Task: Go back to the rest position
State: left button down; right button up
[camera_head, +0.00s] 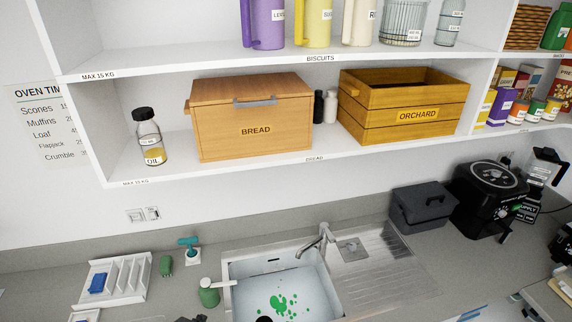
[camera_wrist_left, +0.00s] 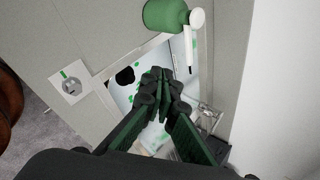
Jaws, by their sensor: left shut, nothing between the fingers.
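My left gripper (camera_wrist_left: 160,75) is shut and empty in the left wrist view, its dark green and black fingers together. In that view it appears in front of the sink (camera_wrist_left: 118,92), with the green bottle near the top. In the head view only a small dark piece of it (camera_head: 188,319) shows at the bottom edge, left of the sink (camera_head: 232,290). Its height above the counter is hard to tell. My right gripper is in neither view.
A green pump bottle (camera_head: 209,293) stands by the sink's left edge, also in the wrist view (camera_wrist_left: 165,15). A tap (camera_head: 322,238) rises behind the sink. Left is a white rack (camera_head: 130,277). The shelf above holds a bread box (camera_head: 253,115) and an orchard crate (camera_head: 400,108).

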pick_arm(q)
jog(key=s+a+f+n+g+y, duration=0.1)
jog(key=s+a+f+n+g, duration=0.25)
jog(key=s+n, duration=0.8)
jog(key=s+a+f+n+g+y, duration=0.15)
jog(key=s+a+f+n, duration=0.3)
jog(key=s+n, duration=0.7)
notch_tip(320, 180, down, 41)
jog(key=s+d+m+g+h+b, duration=0.1)
jog(key=s+d+m+b, duration=0.1)
jog(key=b, duration=0.9)
jog(key=s+f+g+b, duration=0.1)
jog(key=s+f+b, duration=0.3)
jog(key=s+f, duration=0.5)
jog(key=s+f+b, duration=0.5)
jog(key=s+f, duration=0.5)
jog(key=f, duration=0.7)
jog(key=shift+s+f+g, duration=0.15)
jog(key=shift+g, duration=0.25)
